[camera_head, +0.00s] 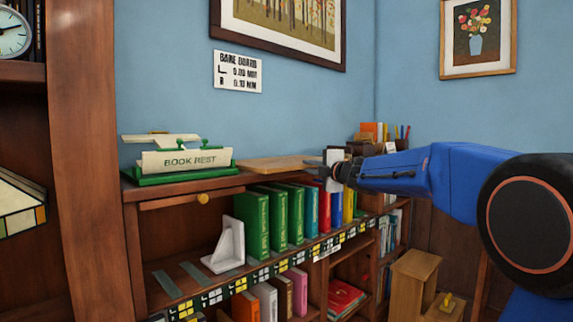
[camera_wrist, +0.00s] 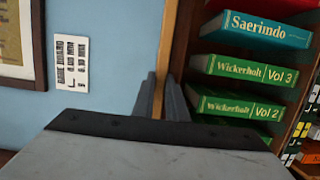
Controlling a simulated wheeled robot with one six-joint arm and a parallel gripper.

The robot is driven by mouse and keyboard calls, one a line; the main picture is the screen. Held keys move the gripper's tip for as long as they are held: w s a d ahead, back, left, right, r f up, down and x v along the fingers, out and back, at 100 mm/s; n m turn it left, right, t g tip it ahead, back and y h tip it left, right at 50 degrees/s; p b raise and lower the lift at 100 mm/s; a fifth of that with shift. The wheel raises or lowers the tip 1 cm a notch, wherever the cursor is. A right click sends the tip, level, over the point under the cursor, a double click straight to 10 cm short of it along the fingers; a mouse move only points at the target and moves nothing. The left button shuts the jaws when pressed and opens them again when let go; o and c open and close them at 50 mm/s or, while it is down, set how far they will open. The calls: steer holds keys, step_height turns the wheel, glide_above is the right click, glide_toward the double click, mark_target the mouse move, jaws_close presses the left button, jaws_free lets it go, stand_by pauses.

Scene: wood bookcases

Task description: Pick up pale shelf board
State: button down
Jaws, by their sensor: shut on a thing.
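The pale shelf board (camera_head: 272,163) lies flat along the top of the low bookcase, to the right of the green book rest. My gripper (camera_head: 326,169) is at the board's right end, shut on its edge. In the wrist view the board (camera_wrist: 165,55) shows edge-on as a narrow tan strip running up between the two dark fingers (camera_wrist: 161,98). The fingers hide part of its edge. I cannot tell whether the board is lifted off the bookcase top.
A green and cream book rest (camera_head: 186,160) stands left of the board. Green books (camera_head: 254,222) and a white bookend (camera_head: 228,246) stand on the shelf below. A blue wall (camera_head: 290,110) rises close behind. A wooden step stool (camera_head: 415,278) stands at lower right.

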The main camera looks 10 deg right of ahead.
steer(key=shift+r, duration=0.1)
stand_by(0.3)
step_height(320, 180, up, 10)
stand_by(0.6)
stand_by(0.9)
